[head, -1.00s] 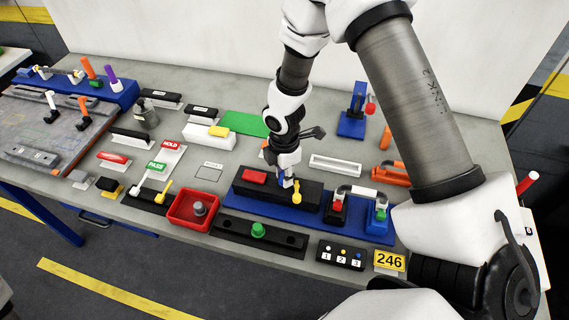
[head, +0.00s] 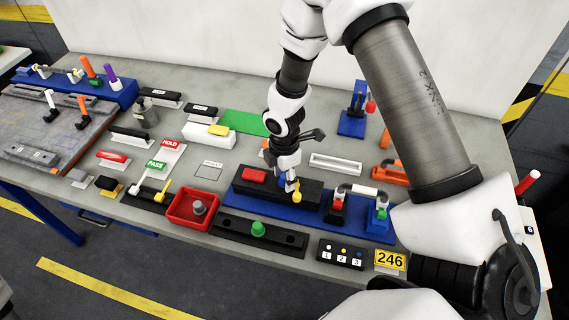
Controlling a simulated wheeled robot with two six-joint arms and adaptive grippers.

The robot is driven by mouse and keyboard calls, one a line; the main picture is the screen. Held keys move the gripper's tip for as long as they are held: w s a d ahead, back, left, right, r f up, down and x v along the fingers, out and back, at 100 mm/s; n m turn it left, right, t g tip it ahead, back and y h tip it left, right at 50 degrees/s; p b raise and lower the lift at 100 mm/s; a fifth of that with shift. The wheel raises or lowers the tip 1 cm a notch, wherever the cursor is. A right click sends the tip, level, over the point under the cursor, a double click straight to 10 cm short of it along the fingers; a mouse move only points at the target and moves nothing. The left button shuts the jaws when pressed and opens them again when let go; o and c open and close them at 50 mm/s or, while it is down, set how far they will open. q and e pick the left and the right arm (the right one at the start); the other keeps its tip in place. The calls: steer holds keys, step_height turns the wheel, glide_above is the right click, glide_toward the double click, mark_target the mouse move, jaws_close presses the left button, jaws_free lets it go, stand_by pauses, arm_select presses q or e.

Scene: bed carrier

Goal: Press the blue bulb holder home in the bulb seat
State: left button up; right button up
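The blue bulb holder (head: 282,181) shows only as a small blue patch at my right gripper. The bulb seat is hidden under the gripper, so I cannot tell how deep the holder sits. My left gripper is not in view.
A red tray (head: 180,221) stands front left. A black strip with a green knob (head: 258,229) lies in front.

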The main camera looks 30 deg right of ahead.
mark_target(284, 176)
step_height(284, 176, up, 12)
stand_by(0.6)
